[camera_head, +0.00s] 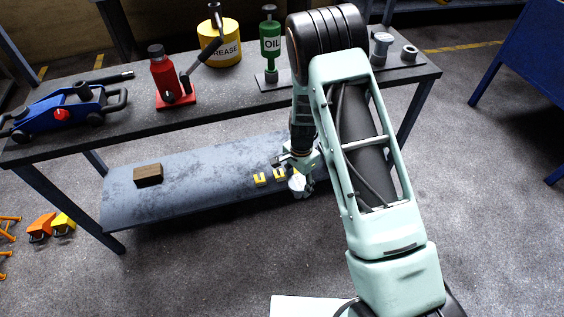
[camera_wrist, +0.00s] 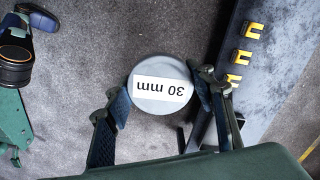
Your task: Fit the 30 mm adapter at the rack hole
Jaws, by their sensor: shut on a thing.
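The 30 mm adapter (camera_wrist: 160,68) is a round grey piece with a white label, reading upside down in the wrist view. My gripper (camera_wrist: 162,95) is shut on it, one finger on each side. In the head view the adapter (camera_head: 298,185) hangs below my gripper (camera_head: 298,169), by the front edge of the lower shelf. A dark rack plate on the bench top's right end holds two grey adapters, a taller one (camera_head: 381,48) and a low one (camera_head: 409,53). I cannot make out an empty hole in it; my arm covers the area to its left.
The lower shelf (camera_head: 205,190) holds several yellow slotted pieces (camera_head: 260,179) and a brown block (camera_head: 148,175). On the bench top (camera_head: 130,110) stand a blue trolley jack (camera_head: 65,110), red bottle jack (camera_head: 165,80), grease tin (camera_head: 220,45) and green oil pump (camera_head: 270,42).

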